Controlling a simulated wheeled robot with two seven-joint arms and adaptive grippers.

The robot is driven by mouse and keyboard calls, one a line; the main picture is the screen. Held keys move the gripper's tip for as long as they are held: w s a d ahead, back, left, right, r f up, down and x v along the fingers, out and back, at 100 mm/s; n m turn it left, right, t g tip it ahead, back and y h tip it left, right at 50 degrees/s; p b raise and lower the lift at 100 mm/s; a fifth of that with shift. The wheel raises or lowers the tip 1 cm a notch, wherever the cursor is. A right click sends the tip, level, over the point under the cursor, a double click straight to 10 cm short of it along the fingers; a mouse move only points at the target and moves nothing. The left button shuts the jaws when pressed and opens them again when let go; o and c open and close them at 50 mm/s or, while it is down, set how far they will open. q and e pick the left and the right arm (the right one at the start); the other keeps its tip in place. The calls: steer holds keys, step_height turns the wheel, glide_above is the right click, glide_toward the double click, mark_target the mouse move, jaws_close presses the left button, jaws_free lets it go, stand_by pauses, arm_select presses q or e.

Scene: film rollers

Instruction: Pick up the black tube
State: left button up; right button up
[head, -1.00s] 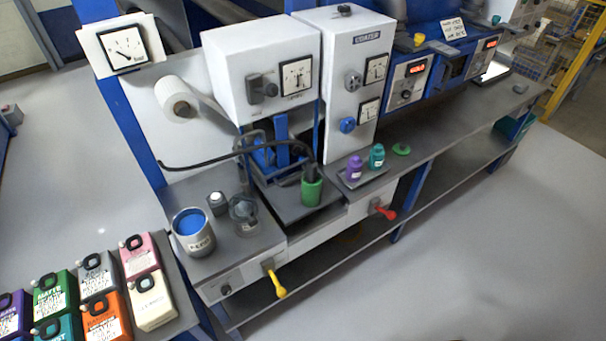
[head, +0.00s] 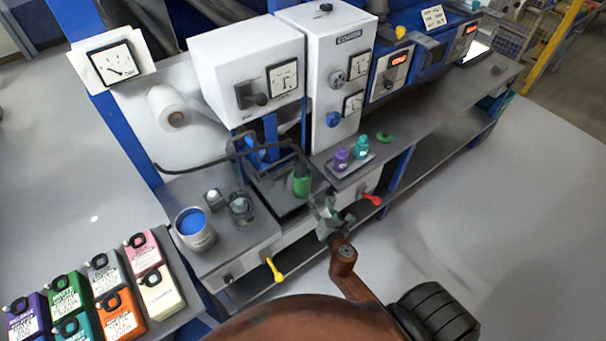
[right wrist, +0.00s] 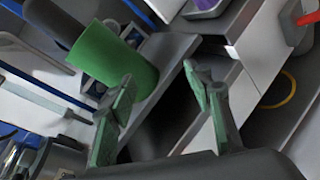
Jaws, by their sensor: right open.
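My right gripper (head: 327,212) is open and empty, in front of the bench edge and to the lower right of the green container. In the right wrist view, the green container (right wrist: 115,58) lies beyond the open fingers (right wrist: 160,80), apart from them. A dark rounded part adjoins it; I cannot tell whether it is the tube.
A can of blue paint (head: 194,230) and a glass jar (head: 241,208) stand left on the bench. Purple (head: 341,159) and teal (head: 361,147) bottles stand on a small tray right of the green container. Yellow (head: 273,269) and red (head: 372,199) handles stick out in front.

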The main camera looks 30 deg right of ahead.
mark_target(303, 169)
steer(key=w+a+r+n+t, duration=0.1)
steer(key=r+n, duration=0.1)
steer(key=r, duration=0.2)
steer(key=w+r+n+t, duration=0.1)
steer(key=w+r+n, duration=0.1)
steer(key=r, duration=0.2)
steer(key=w+a+r+n+t+p, duration=0.1)
steer(key=r+n, duration=0.1)
steer(key=r, duration=0.3)
steer(key=shift+w+a+r+n+y, duration=0.1)
steer(key=shift+w+a+n+y, duration=0.2)
steer(key=shift+a+n, duration=0.1)
steer(key=x, duration=0.4)
steer(key=shift+w+a, duration=0.15)
steer(key=shift+a, duration=0.1)
steer(key=shift+w+d, duration=0.1)
steer(key=shift+w, duration=0.25)
steer(key=shift+w+d, duration=0.1)
steer(key=shift+w, duration=0.05)
arm_select(q)
steer(key=shift+r, duration=1.05)
arm_select(e)
jaws_close()
arm_select(q)
steer(key=shift+r+p, duration=0.1)
steer(key=shift+p, duration=0.2)
